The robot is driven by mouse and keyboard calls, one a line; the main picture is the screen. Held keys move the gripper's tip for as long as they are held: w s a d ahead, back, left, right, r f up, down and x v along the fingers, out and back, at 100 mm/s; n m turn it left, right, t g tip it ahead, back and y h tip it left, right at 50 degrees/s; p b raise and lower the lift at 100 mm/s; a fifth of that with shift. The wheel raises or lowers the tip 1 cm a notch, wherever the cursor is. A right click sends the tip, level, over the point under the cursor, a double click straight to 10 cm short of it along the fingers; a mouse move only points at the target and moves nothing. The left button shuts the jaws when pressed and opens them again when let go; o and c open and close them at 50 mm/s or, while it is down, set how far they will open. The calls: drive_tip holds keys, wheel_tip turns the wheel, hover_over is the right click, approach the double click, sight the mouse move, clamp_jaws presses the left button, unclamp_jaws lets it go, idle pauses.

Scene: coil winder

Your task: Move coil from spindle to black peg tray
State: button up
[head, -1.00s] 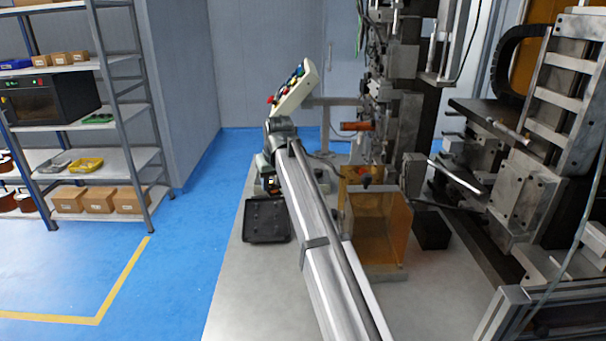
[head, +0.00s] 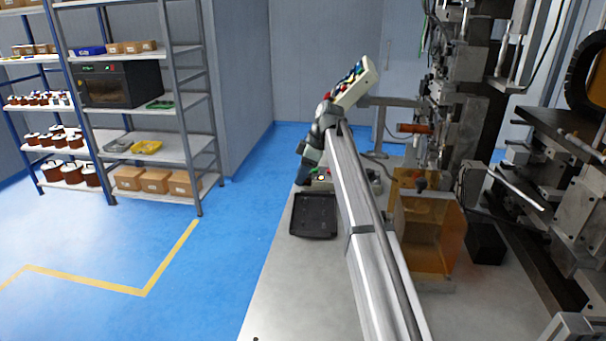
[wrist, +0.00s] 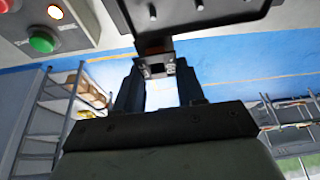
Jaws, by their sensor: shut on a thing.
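My gripper (wrist: 160,88) is shut on a small dark block with metal pins and a brown part, seemingly the coil (wrist: 157,69). It sits between the dark blue fingertips. In the head view my gripper (head: 303,176) hangs at the far end of the arm, by the upper left corner of the black peg tray (head: 313,234). A dark tray-like edge (wrist: 200,18) crosses the top of the wrist view. I cannot make out the coil in the head view or identify the spindle surely.
A control box with buttons (wrist: 50,30) is close by. An amber clear box (head: 428,235) and a black box (head: 487,243) stand right of the arm. The winding machine (head: 455,110) rises behind them. Shelves (head: 150,145) stand far left.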

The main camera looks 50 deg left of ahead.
drive_tip(key=shift+f, duration=2.55)
drive_tip(key=shift+f, duration=0.9)
drive_tip(key=o, duration=1.3)
drive_tip(key=v, duration=1.3)
drive_tip(key=shift+w+r, duration=0.2)
drive_tip(key=shift+r, duration=0.15)
